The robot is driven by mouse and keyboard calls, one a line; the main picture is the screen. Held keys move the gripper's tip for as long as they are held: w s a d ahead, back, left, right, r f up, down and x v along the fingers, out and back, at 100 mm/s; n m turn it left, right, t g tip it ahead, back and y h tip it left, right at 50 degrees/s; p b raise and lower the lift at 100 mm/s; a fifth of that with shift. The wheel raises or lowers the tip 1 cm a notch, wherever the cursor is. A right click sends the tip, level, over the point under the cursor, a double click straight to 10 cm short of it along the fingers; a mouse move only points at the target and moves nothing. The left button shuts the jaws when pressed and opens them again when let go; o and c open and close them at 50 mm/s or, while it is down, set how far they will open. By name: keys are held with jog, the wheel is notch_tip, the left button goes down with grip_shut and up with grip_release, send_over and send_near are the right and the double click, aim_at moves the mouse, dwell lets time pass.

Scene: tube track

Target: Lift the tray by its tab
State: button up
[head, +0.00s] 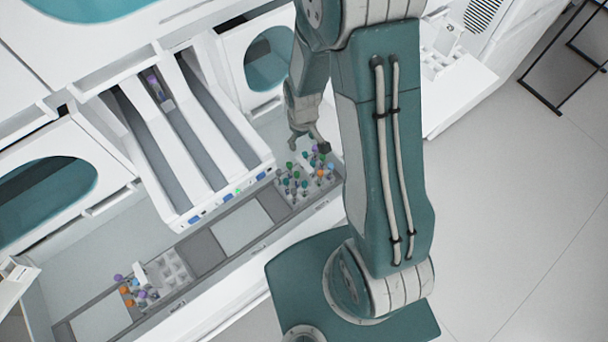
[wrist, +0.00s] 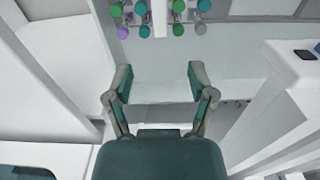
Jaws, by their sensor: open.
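A grey tray (head: 290,202) holds several tubes with green, teal, orange and blue caps at the right end of the track in the head view. A light upright piece (head: 309,160), possibly its tab, shows among the caps, partly hidden by my gripper. My gripper (head: 309,146) is open above this tray's far side, with nothing seen between its fingers. In the wrist view my gripper (wrist: 160,76) has its fingers apart, and several capped tubes (wrist: 161,18) are at the top edge, beyond the fingertips. I cannot tell whether a finger touches the tray.
A second grey tray (head: 177,270) with orange, purple and blue caps stands at the track's left end, with a light upright piece (head: 140,276). A white machine with sloping lanes (head: 210,155) overhangs the track. An empty light plate (head: 241,228) lies between the trays.

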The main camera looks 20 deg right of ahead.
aim_at(303, 162)
notch_tip(303, 162, down, 2)
jog(key=shift+s+d, duration=0.15)
jog(key=f, duration=0.5)
jog(key=shift+a, duration=0.25)
jog(key=shift+d+f, duration=0.15)
jog(key=shift+f, duration=2.55)
grip_shut()
